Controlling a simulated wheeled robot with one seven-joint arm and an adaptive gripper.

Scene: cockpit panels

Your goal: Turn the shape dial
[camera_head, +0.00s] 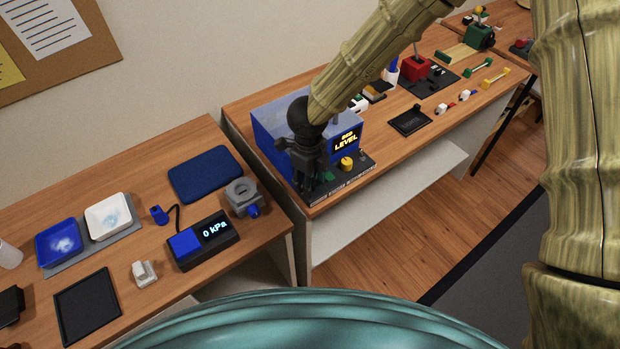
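A blue box-shaped panel unit (272,122) stands on the wooden desk with a small screen (346,139) showing yellow text that ends in "LEVEL". A yellow knob (346,163) and a green part (330,176) sit on its dark front ledge (362,170). I cannot tell which control is the shape dial. My black gripper (308,184) points down over the left part of this ledge, left of the yellow knob and apart from it. The gripper hides what lies beneath it. Its fingers are too dark to tell open from shut, or whether they touch anything.
A left desk holds a gauge box (203,244) reading "0 kPa", a grey part (243,196), a blue pad (205,173) and trays (58,243). Right of the panel lie a black tray (409,120) and a red device (416,68). A narrow gap separates the desks.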

